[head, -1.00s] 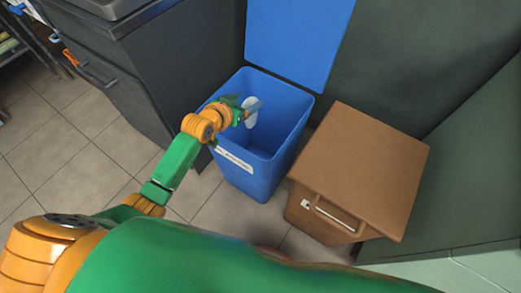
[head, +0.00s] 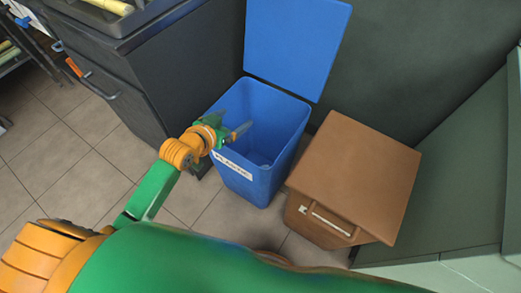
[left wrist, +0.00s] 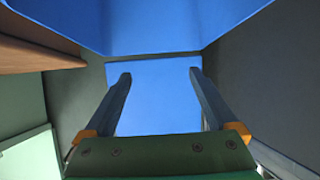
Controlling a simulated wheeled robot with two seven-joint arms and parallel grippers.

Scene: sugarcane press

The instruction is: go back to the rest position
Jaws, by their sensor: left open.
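My left gripper (head: 238,120) is over the near left rim of the blue bin in the head view. In the left wrist view its two fingers (left wrist: 160,74) are spread apart with nothing between them. The blue bin (head: 250,180) stands on the floor with its lid (head: 297,45) raised and a white label on its front. Blue surfaces of the bin fill much of the left wrist view (left wrist: 150,25). Part of the bin's inside is hidden. My right gripper is not in view.
A brown lidded bin (head: 355,170) stands just right of the blue bin. A dark cabinet (head: 165,75) with a sink or tray on top is at the left. Tiled floor (head: 60,160) is clear at the left. Green-grey panels (head: 470,170) close off the right.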

